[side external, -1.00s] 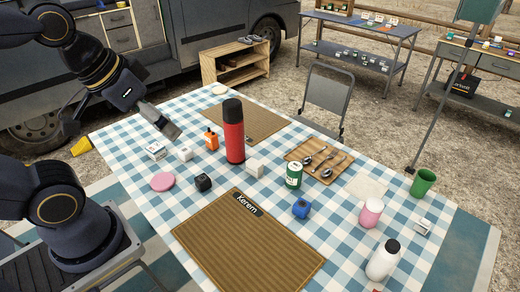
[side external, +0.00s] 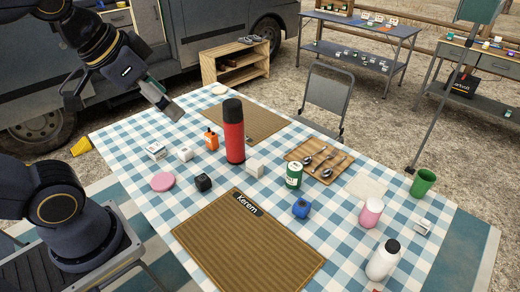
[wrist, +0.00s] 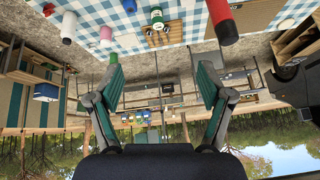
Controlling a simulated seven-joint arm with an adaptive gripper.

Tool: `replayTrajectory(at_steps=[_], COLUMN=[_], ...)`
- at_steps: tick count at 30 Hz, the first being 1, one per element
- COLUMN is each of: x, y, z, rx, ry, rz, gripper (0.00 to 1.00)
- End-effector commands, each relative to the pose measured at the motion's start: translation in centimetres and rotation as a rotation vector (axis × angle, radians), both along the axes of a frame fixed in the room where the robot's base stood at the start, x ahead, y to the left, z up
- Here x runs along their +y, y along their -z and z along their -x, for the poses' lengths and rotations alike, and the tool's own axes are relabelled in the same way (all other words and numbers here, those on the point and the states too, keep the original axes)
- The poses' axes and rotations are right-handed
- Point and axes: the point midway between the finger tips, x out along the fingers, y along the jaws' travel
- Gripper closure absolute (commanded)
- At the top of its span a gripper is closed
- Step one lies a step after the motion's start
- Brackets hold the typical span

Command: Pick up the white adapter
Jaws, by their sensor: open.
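Several small white pieces lie on the checked tablecloth in the side external view, and I cannot tell for sure which is the adapter. A plain white cube (side external: 185,153) sits left of the orange bottle. A white box with dark markings (side external: 155,150) is just left of that cube. A white block (side external: 256,167) sits right of the red flask, and a small white and grey piece (side external: 422,226) is near the right edge. My gripper (side external: 171,108) is raised above the table's left part, apart from all of them. In the wrist view its fingers (wrist: 161,80) are spread and empty.
A tall red flask (side external: 234,135) and an orange bottle (side external: 211,139) stand near the white cube. A black cube (side external: 203,183) and a pink disc (side external: 162,181) lie in front. A brown mat (side external: 248,245) is clear. A van (side external: 200,40) stands behind.

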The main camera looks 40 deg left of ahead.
Motion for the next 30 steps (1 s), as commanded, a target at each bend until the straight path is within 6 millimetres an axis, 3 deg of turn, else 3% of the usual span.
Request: replayTrajectory(at_steps=[3, 7, 11, 14, 17, 21, 24, 27, 30], x=[1.1, 3.6, 7.9, 12.4, 17.5, 25.3, 30.3, 33.9, 35.8], y=[-3.3, -4.9, -4.5, -2.5, 1.0, 8.1, 14.2, 19.9, 24.5], z=[-4.2, -9.4, -15.2, -19.3, -22.5, -24.7, -24.4, -22.7, -20.6], rx=[-0.005, 0.028, 0.089, 0.150, 0.217, 0.317, 0.390, 0.455, 0.511], ry=[0.049, 0.062, 0.054, 0.035, 0.008, -0.051, -0.106, -0.164, -0.206], rz=[-0.057, -0.109, -0.145, -0.157, -0.155, -0.122, -0.077, -0.024, 0.026], gripper=[0.21, 0.21, 0.21, 0.21, 0.21, 0.21, 0.21, 0.21, 0.21])
